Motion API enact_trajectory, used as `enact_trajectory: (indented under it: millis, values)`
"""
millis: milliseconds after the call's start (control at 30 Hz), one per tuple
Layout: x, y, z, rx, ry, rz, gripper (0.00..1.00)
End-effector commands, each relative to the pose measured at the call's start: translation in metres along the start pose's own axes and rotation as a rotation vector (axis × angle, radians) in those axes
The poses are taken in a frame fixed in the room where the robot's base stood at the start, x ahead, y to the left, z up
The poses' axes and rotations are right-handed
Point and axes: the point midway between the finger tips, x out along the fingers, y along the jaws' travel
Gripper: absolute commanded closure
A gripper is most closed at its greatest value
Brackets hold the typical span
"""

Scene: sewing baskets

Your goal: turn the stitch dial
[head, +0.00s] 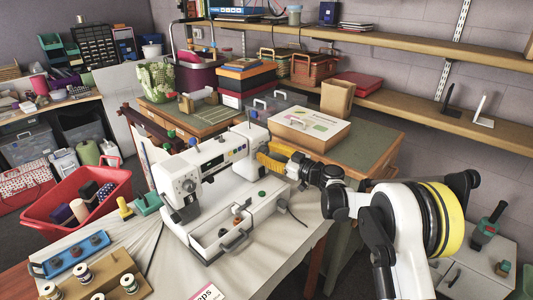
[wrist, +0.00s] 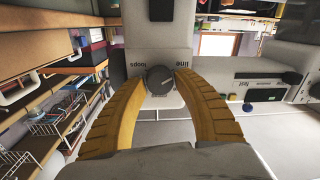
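The white sewing machine (head: 212,158) stands on a pale cloth on the table. In the wrist view a round dark grey dial (wrist: 159,80) sits on its white body, with "loops" printed on one side and "line" on the other; its pointer mark slants toward upper right. My gripper's yellow fingers (wrist: 159,77) are spread on either side of the dial, with a narrow gap visible at each side. In the head view my gripper (head: 262,158) is at the machine's right end, and the dial there is hidden.
A white box (head: 308,128) is on the green-topped table behind my gripper. Another control labelled "fast" (wrist: 247,104) shows at right.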

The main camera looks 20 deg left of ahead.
Motion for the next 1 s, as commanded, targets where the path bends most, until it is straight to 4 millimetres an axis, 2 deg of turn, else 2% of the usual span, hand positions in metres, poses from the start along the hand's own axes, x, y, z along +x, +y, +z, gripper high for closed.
enact_trajectory:
  millis: [33, 100, 567, 767, 1000]
  values:
    - [-0.0001, 0.0000, 0.0000, 0.000, 0.000, 0.000, 0.81]
    - [-0.0002, 0.0000, 0.0000, 0.000, 0.000, 0.000, 0.99]
    - [-0.0003, 0.0004, 0.0000, 0.055, 0.003, 0.001, 1.00]
    - [-0.0004, 0.0007, -0.0002, 0.175, 0.011, 0.003, 1.00]
    - [-0.0004, 0.0011, 0.0003, 0.392, 0.023, 0.005, 1.00]
